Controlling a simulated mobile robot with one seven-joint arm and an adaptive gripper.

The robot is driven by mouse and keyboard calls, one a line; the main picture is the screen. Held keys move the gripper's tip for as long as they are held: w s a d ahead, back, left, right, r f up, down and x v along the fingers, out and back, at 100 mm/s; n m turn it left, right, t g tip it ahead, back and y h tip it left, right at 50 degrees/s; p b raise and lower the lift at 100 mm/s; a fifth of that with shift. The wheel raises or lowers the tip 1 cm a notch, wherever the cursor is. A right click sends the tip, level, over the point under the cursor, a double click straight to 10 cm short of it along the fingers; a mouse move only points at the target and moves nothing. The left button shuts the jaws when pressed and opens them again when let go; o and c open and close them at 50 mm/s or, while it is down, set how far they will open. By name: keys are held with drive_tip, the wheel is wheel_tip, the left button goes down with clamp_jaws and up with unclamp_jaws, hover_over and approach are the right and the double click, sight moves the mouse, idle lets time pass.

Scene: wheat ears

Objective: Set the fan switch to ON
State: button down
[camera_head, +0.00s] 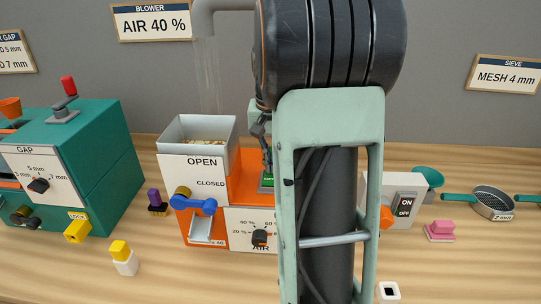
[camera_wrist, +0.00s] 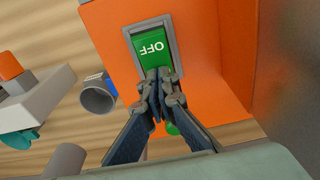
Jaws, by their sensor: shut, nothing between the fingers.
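A green rocker switch (camera_wrist: 150,45) in a grey frame is set in the top of the orange machine (camera_wrist: 105,25). Its visible half reads OFF, upside down in the wrist view; my fingers hide the other half. In the head view only a bit of the green rocker (camera_head: 267,181) shows beside my arm. My gripper (camera_wrist: 160,82) is shut and empty, its fingertips over the hidden half of the rocker. I cannot tell whether they touch it. In the head view my gripper (camera_head: 262,130) is partly behind my arm.
The orange machine has a grey hopper (camera_head: 197,130), a blue lever (camera_head: 195,205) and an AIR dial (camera_head: 260,237). A white box with a dark ON/OFF switch (camera_head: 405,205) stands right of my arm. A teal machine (camera_head: 95,140) is at left.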

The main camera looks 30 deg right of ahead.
drive_tip(key=shift+s+a, duration=0.1)
drive_tip(key=shift+s+a+r, duration=0.25)
drive_tip(key=shift+s+a, duration=0.15)
drive_tip(key=shift+s, duration=0.15)
drive_tip(key=shift+r, duration=0.1)
wheel_tip(320, 180, up, 12)
drive_tip(key=s, duration=0.1)
drive_tip(key=shift+a, duration=0.35)
idle(0.6)
